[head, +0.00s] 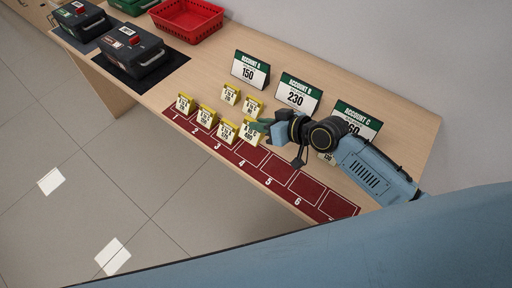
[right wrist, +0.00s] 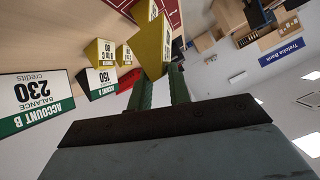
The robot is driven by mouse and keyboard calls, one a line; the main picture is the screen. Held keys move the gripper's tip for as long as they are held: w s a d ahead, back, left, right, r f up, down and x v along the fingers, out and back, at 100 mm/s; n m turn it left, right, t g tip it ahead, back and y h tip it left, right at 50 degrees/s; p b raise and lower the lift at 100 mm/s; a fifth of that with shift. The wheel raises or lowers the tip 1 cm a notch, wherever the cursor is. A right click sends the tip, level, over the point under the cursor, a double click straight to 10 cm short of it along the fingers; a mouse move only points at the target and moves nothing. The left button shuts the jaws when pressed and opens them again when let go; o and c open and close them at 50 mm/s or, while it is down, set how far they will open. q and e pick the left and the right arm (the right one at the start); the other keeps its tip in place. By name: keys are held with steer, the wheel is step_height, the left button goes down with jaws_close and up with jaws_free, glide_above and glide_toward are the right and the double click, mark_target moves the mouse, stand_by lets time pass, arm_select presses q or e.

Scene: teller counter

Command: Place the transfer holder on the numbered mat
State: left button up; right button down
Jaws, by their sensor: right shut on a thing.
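The dark red numbered mat (head: 272,167) runs along the counter's front edge, with white outlined slots. Yellow-topped white transfer holders stand at slot 1 (head: 185,104), slot 2 (head: 207,116) and slot 3 (head: 228,133). My right gripper (head: 262,126) is shut on another transfer holder (head: 250,134) near slot 4. Whether this holder touches the mat is unclear. The right wrist view shows the green fingers (right wrist: 162,88) at the yellow holder (right wrist: 152,42). Two more holders (head: 230,95) (head: 253,107) stand on the wood behind the mat. My left gripper is not in view.
Account signs A (head: 251,70), B (head: 298,94) and C (head: 356,121) stand at the back; my right arm partly covers C. A holder (head: 325,156) is mostly hidden beneath that arm. A red basket (head: 187,20) and dark boxes (head: 131,48) are far left. Slots 5 and 6 look empty.

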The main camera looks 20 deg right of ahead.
step_height(320, 180, down, 8)
steer(key=b, duration=0.2)
steer(key=shift+f+b, duration=0.25)
steer(key=shift+b, duration=0.05)
steer(key=shift+r, duration=0.1)
steer(key=c, duration=1.3)
jaws_free()
steer(key=p+v, duration=0.1)
steer(key=v, duration=1.1)
steer(key=shift+p, duration=0.35)
